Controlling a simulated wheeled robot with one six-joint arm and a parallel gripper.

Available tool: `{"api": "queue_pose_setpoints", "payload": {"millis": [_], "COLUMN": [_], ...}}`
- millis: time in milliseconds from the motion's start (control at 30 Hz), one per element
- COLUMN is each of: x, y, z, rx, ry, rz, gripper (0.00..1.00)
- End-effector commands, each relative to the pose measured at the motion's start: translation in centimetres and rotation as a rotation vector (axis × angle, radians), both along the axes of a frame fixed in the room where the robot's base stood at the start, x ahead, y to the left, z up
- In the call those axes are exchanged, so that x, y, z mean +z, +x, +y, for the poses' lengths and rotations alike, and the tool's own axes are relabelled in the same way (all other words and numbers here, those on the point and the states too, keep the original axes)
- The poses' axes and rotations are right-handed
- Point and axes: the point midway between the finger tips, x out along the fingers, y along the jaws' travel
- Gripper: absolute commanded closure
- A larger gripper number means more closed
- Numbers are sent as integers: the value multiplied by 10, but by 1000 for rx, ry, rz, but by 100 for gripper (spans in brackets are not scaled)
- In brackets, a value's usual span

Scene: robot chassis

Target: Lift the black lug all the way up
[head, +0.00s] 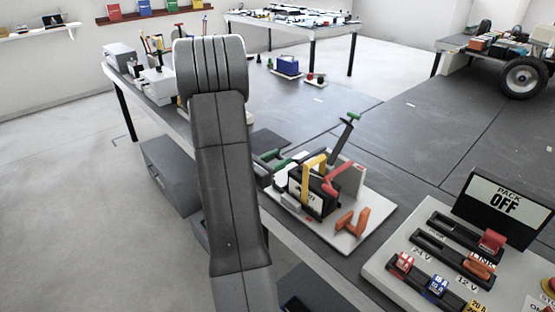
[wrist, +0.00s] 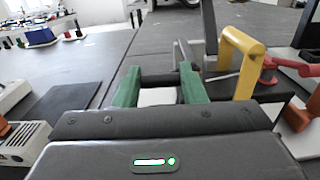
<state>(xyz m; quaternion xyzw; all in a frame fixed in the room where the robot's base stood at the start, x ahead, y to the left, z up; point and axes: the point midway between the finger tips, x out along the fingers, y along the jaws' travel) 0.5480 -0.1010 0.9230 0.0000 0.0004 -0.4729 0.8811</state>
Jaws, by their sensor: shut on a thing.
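My gripper shows in the wrist view (wrist: 158,74) with its two green fingers apart and a dark grey piece, apparently the black lug (wrist: 159,79), between them. A pale surface shows below that piece. In the head view my gripper (head: 272,158) is at the left edge of a white board (head: 350,238), mostly hidden behind my arm. The lug cannot be made out clearly there. Whether it touches anything below is hidden.
The board carries a yellow handle (head: 313,165), a red handle (head: 342,178), an orange handle (head: 350,223) and a tilted black lever with a green tip (head: 343,134). A switch panel with a "PACK OFF" sign (head: 504,205) stands right.

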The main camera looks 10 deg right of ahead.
Motion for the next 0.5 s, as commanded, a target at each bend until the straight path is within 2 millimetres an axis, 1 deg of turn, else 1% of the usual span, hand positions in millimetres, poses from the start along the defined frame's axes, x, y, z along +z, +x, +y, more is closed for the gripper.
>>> {"api": "queue_pose_setpoints", "payload": {"millis": [133, 267, 500], "x": [5, 15, 43], "y": [0, 1, 3], "z": [0, -1, -5], "rx": [0, 1, 0], "ry": [14, 47, 166], "rz": [8, 29, 106], "gripper": [100, 100, 100]}}
